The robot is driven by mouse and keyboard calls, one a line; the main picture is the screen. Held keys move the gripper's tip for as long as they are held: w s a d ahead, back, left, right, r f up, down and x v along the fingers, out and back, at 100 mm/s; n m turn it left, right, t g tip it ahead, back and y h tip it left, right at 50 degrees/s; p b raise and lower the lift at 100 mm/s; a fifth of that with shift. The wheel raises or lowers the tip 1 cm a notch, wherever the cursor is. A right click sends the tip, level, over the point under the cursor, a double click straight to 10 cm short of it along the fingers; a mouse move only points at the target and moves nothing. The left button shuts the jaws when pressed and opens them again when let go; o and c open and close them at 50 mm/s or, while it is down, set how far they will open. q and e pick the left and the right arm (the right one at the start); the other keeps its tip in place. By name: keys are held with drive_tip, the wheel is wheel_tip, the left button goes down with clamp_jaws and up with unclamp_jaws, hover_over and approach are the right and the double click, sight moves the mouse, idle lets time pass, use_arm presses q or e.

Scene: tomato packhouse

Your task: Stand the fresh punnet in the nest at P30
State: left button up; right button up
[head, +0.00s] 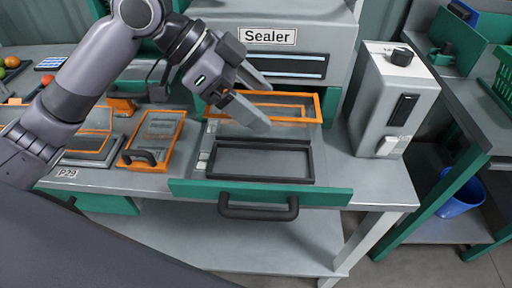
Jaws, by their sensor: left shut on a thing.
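A clear, orange-rimmed tray that looks like the punnet (309,107) is over the back of the sealer's pulled-out drawer. My left gripper (267,105) is shut on its left part, with one finger on the far side and one on the near side. The punnet's underside is partly hidden, and I cannot tell whether it touches anything below. A black rectangular nest frame (262,180) lies empty in the drawer (330,196), in front of the punnet. No P30 label is readable. My right gripper is not in view.
The sealer (315,38) stands behind the drawer. A grey box machine with a black knob (385,105) is to the right. Left of the drawer are an orange-framed panel (178,126) and a label, seemingly P29 (67,173). A blue bucket (462,195) sits far right.

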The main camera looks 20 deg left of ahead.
use_arm(q)
wheel_tip(320, 180, down, 10)
drive_tip(key=shift+f+b, duration=0.25)
drive_tip(key=shift+b, duration=0.4)
drive_tip(key=o, duration=1)
drive_tip(key=shift+c, duration=0.2)
drive_tip(key=v, duration=1.2)
drive_tip(key=shift+p, duration=0.35)
drive_tip(key=shift+r, duration=0.1)
